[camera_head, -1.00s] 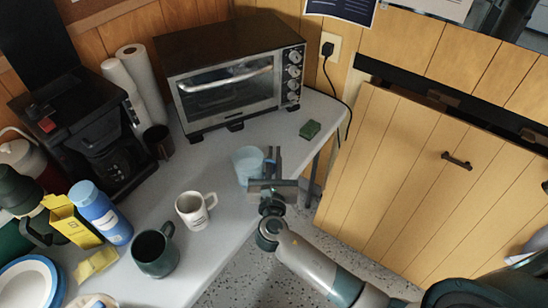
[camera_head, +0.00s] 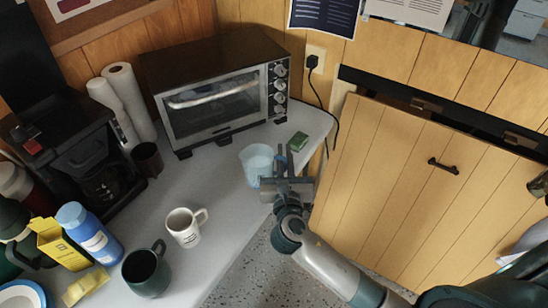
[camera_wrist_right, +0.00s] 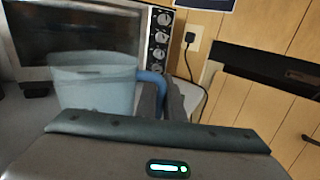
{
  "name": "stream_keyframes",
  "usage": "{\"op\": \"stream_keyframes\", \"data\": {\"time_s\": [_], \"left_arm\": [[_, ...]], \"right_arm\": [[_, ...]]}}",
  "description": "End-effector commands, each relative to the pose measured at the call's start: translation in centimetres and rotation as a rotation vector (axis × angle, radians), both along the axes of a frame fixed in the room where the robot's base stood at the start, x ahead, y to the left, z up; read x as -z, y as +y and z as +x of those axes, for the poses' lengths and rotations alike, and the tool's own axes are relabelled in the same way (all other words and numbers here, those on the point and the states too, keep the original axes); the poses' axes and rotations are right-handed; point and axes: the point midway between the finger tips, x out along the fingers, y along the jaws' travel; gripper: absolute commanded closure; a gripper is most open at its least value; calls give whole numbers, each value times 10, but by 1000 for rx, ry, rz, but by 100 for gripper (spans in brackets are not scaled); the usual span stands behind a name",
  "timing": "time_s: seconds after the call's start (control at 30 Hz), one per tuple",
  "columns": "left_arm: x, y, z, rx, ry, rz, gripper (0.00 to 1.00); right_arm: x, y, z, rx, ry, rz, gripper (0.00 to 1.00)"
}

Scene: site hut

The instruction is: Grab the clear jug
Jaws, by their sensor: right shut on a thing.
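The clear jug (camera_head: 256,164), pale blue and see-through, is upright near the counter's front edge, before the toaster oven. My right gripper (camera_head: 281,160) is to the right of the jug, its fingers shut on the jug's handle. In the right wrist view the jug (camera_wrist_right: 95,88) stands left of the fingers (camera_wrist_right: 165,100), and its blue handle runs between them. The jug's base is hidden there by the gripper body. I cannot tell for sure whether the base is clear of the counter. My left gripper is not in view.
The toaster oven (camera_head: 215,88) is behind the jug, with a green sponge (camera_head: 298,142) to its right. A white mug (camera_head: 184,227) and a dark green mug (camera_head: 146,272) stand at front left. A wooden cabinet door (camera_head: 415,190) is on the right. Open counter lies left of the jug.

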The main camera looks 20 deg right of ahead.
Motion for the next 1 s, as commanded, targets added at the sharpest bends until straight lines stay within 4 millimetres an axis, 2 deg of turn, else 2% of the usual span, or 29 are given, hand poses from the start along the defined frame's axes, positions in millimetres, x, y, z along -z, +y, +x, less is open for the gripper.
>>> {"op": "stream_keyframes", "data": {"time_s": [0.17, 0.5, 1.0], "left_arm": [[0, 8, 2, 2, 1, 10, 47], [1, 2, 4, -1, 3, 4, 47], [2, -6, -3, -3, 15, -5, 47]], "right_arm": [[-11, -16, -5, -1, -2, -2, 100], [-26, -39, -12, -1, -2, -1, 100], [-35, -55, -17, -1, -1, 0, 100]]}}
